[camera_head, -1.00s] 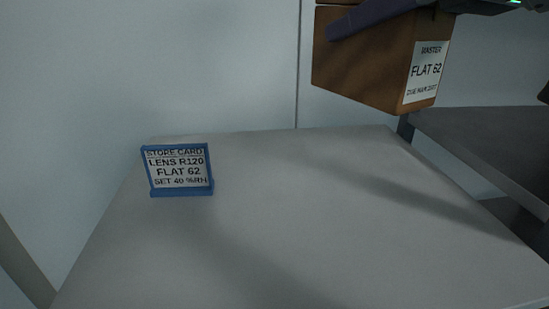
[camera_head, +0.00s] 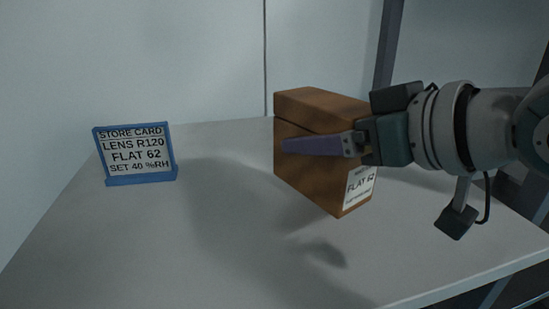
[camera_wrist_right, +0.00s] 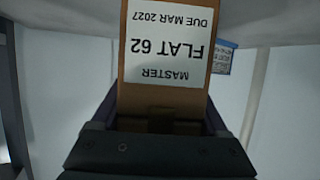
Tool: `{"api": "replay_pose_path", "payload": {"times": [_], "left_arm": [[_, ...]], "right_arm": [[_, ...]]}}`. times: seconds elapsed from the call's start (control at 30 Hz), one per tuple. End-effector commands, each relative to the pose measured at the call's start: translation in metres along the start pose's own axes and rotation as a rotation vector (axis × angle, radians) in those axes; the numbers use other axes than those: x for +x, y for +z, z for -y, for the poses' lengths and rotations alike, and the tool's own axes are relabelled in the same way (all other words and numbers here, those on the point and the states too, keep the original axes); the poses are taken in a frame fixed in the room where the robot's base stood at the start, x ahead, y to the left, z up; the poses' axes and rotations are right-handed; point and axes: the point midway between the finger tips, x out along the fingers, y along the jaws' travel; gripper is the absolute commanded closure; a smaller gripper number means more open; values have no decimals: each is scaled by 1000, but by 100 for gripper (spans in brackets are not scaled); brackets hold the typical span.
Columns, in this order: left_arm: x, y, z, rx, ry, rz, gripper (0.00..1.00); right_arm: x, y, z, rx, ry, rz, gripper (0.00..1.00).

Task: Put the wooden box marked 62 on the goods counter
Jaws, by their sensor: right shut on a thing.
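The brown wooden box (camera_head: 300,160) has a white label reading FLAT 62. In the right wrist view the box (camera_wrist_right: 128,75) fills the middle, its label upside down, reading MASTER FLAT 62 DUE MAR 2027. My right gripper (camera_head: 325,146) comes in from the right and is shut on the box, one purple finger across its near side. The box is upright over the grey counter top (camera_head: 230,265); a shadow below and in front suggests it hangs slightly above the surface. My left gripper is not in view.
A blue-framed store card (camera_head: 137,152) stands at the left of the counter, reading LENS R120, FLAT 62, SET 40 %RH. The counter between card and box, and in front, is clear. A pale wall is behind; a grey post (camera_head: 387,45) rises at the back right.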

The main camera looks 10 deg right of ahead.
Motion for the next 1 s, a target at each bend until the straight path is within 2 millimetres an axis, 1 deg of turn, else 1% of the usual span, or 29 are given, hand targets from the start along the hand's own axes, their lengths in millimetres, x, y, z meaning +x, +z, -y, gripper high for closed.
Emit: {"api": "replay_pose_path", "payload": {"times": [0.03, 0.1, 0.2, 0.6, 0.63, 0.8, 0.83, 1.0], "left_arm": [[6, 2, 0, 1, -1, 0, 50], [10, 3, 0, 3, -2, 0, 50], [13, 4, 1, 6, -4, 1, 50], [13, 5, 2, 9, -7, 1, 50], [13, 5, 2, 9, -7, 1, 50], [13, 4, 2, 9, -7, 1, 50], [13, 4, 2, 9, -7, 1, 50], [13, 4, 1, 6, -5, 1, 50]], "right_arm": [[4, 10, 0, 2, 0, 1, 100], [9, 22, 0, 1, 0, 2, 100], [13, 31, 0, 0, 0, 0, 100], [14, 34, 0, 0, 0, -2, 100], [14, 36, 0, 0, 0, 3, 20], [14, 36, 0, 0, 0, 3, 1], [14, 36, 0, 0, 0, 3, 0], [14, 36, 0, 0, 0, 3, 0]]}}
